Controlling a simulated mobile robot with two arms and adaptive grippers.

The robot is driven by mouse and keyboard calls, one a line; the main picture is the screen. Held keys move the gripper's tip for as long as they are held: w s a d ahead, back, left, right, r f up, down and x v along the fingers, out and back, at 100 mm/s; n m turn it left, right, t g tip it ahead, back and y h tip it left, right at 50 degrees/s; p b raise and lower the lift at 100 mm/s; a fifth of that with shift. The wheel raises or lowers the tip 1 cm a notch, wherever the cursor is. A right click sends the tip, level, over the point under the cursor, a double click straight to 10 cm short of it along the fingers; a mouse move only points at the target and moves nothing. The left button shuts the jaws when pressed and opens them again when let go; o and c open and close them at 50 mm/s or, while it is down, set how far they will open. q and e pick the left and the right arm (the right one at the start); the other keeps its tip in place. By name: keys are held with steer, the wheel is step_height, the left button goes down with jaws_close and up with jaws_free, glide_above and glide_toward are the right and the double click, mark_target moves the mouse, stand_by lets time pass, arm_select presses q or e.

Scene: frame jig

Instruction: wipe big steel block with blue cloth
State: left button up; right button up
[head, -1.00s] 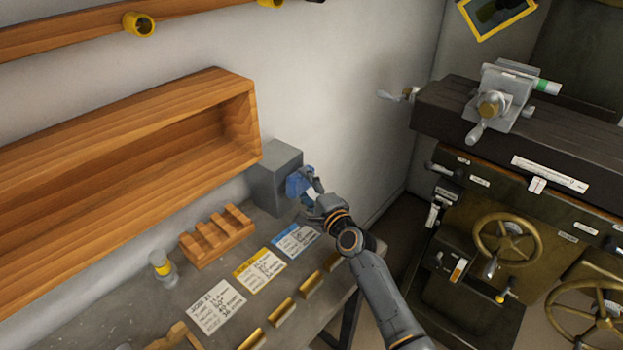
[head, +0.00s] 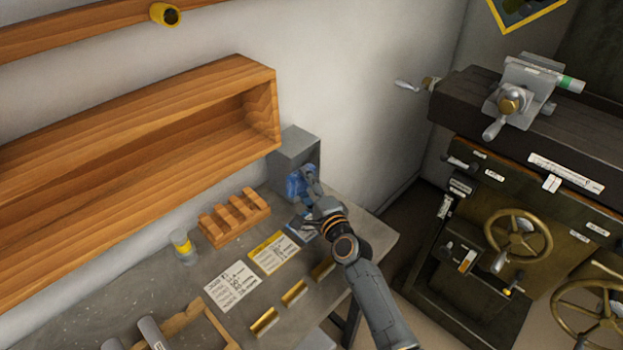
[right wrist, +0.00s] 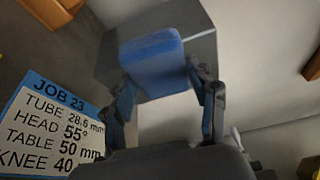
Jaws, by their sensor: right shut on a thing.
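The big steel block (head: 293,147) stands at the back of the workbench, by the right end of the wooden shelf. It also shows in the right wrist view (right wrist: 195,30), behind the cloth. My right gripper (head: 309,183) is shut on the blue cloth (head: 296,187), which is at the block's near face. In the right wrist view the cloth (right wrist: 152,62) sits between the two fingers and overlaps the block. I cannot tell for certain whether cloth and block touch. My left gripper is not in view.
A wooden slotted rack (head: 234,217), a yellow-banded jar (head: 183,246) and job cards (head: 273,252) lie on the workbench (head: 205,315). A wooden shelf (head: 130,140) hangs behind. A milling machine (head: 520,150) stands at the right, past a gap.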

mark_target(315, 169)
steer(key=shift+s+a+r, duration=0.15)
steer(key=shift+s+a, duration=0.35)
steer(key=shift+s, duration=0.05)
step_height(315, 169, up, 2)
steer(key=shift+w+r+p, duration=0.15)
steer(key=shift+p, duration=1.1)
steer(key=w+d+b, duration=0.4)
steer(key=w+d, duration=0.1)
steer(key=shift+w+f, duration=0.15)
steer(key=shift+f, duration=0.05)
steer(key=shift+w+d+r+b, duration=0.2)
steer(key=shift+w+d+b, duration=0.3)
steer(key=shift+w, duration=0.15)
steer(key=shift+s+a+p, duration=0.5)
steer(key=shift+s+a, duration=0.2)
steer(key=shift+s, duration=0.05)
steer(key=shift+s+a+p, duration=0.5)
steer(key=shift+s+p, duration=0.05)
steer(key=shift+s+a+f+p, duration=0.1)
steer(key=shift+s+a+p, duration=0.5)
steer(key=shift+s+a, duration=0.4)
steer(key=shift+s+a+p, duration=0.6)
steer(key=shift+s+a, duration=0.2)
steer(key=shift+s, duration=0.35)
